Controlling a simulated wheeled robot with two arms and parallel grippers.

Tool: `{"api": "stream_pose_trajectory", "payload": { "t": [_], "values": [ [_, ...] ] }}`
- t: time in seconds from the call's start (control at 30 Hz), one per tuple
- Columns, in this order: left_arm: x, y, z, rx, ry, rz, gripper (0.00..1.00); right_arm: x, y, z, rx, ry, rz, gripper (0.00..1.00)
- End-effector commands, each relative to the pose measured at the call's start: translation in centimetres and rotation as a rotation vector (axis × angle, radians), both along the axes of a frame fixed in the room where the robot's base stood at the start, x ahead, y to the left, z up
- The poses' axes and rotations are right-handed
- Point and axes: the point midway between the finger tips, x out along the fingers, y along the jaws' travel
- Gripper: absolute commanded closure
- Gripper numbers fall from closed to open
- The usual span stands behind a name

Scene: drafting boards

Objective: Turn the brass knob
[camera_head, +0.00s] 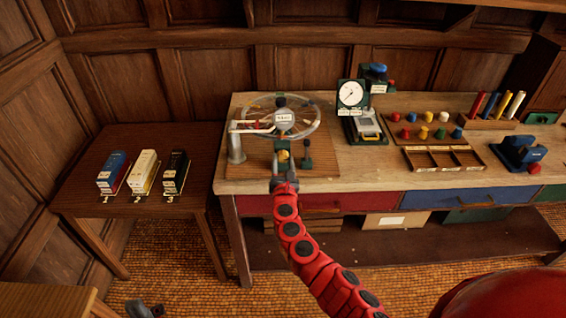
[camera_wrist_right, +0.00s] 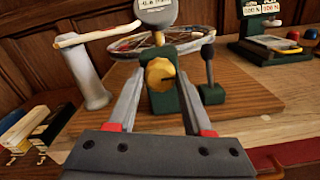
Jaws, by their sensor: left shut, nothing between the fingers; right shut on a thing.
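The brass knob (camera_wrist_right: 158,75) sits on the front of a dark green block below a spoked wheel (camera_head: 266,118) on a wooden board. In the head view the brass knob (camera_head: 283,155) shows small, just beyond my right gripper (camera_head: 284,168). In the right wrist view the fingers of my right gripper (camera_wrist_right: 160,90) are shut on the knob, one on each side. A round display (camera_head: 284,119) stands above the wheel's middle; its reading is too small to trust. My left gripper (camera_head: 146,310) shows dark at the bottom edge, away from the bench, shut and empty, partly cut off.
A white arm on a grey post (camera_head: 236,148) stands left of the wheel. A small dark lever (camera_head: 306,155) stands right of the knob. A dial gauge (camera_head: 350,95), coloured pegs and a tray (camera_head: 443,158) fill the bench's right. A side table (camera_head: 140,215) holds three boxes.

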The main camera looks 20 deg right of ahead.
Motion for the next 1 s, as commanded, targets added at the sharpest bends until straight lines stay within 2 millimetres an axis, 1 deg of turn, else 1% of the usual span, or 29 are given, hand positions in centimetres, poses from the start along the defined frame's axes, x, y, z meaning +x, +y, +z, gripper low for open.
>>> {"api": "stream_pose_trajectory", "payload": {
  "t": [0.23, 0.43, 0.67, 1.0],
  "values": [
    [0.0, 0.0, -0.3, 0.0, 0.0, 0.0, 1.0, 0.0, 0.0, -0.1, 0.029, -0.008, 0.0, 1.0],
    [0.0, 0.0, -1.2, 0.0, 0.0, 0.0, 1.0, 0.0, -0.1, -0.3, 0.12, -0.034, -0.002, 1.0],
    [0.0, 0.0, -2.7, 0.0, 0.0, 0.0, 1.0, 0.0, 0.0, -0.4, 0.305, -0.089, 0.002, 1.0],
    [0.0, 0.0, -5.3, 0.0, 0.0, 0.0, 1.0, 0.0, -0.1, -0.4, 0.618, -0.18, 0.001, 1.0]
  ]
}}
